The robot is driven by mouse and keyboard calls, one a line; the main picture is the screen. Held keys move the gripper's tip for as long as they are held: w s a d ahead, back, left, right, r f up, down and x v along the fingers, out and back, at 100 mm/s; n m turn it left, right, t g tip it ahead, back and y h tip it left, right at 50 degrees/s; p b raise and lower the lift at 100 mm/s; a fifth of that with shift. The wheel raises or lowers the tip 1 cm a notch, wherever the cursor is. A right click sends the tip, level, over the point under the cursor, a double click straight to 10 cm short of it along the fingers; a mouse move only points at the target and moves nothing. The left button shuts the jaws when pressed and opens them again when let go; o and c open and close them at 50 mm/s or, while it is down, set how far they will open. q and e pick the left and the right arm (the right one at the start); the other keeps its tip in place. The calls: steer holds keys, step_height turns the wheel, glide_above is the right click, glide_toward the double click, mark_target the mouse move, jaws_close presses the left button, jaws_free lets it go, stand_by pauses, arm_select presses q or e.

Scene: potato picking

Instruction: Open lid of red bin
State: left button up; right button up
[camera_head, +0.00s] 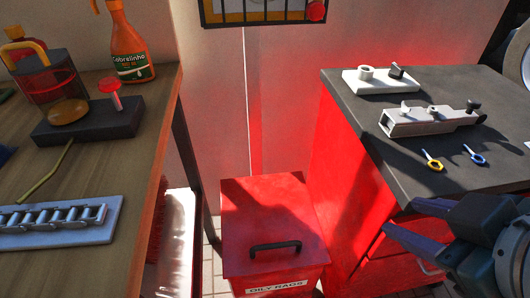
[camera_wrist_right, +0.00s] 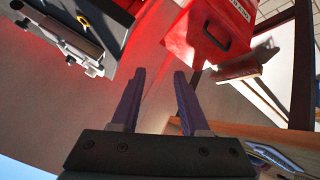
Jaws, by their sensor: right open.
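The red bin (camera_head: 255,205) stands on the floor between the workbench and the red cabinet in the head view. Its lid is shut, with a black handle (camera_head: 275,248) near the front edge and an "OILY RAGS" label (camera_head: 277,287) on the front. In the right wrist view the bin (camera_wrist_right: 190,42) is at the top, beyond the fingers, with its handle (camera_wrist_right: 216,36) visible. My right gripper (camera_head: 402,216) is open and empty, to the right of the bin and apart from it; its two fingers (camera_wrist_right: 159,75) also show in the right wrist view. My left gripper is out of view.
The red cabinet (camera_head: 345,175) with a dark top (camera_head: 430,90) carries metal parts and tools on the right, close to my right gripper. The wooden workbench (camera_head: 110,180) on the left holds a spray bottle (camera_head: 130,45) and several items. The space above the bin is clear.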

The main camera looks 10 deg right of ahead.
steer(key=w+f+n+t+y+b, duration=0.1)
steer(key=w+f+n+t+b, duration=0.2)
steer(key=f+b, duration=0.35)
steer(key=n+y+b, duration=1.1)
steer(key=n+b, duration=0.5)
steer(key=b, duration=0.3)
glide_toward(275, 244)
steer(key=shift+n+g, duration=0.3)
steer(key=b+x, duration=0.1)
steer(key=x, duration=0.9)
steer(key=shift+w+f+b, duration=0.1)
steer(key=shift+b, duration=0.25)
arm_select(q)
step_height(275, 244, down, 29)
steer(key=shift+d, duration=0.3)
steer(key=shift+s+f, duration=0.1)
arm_select(e)
jaws_close()
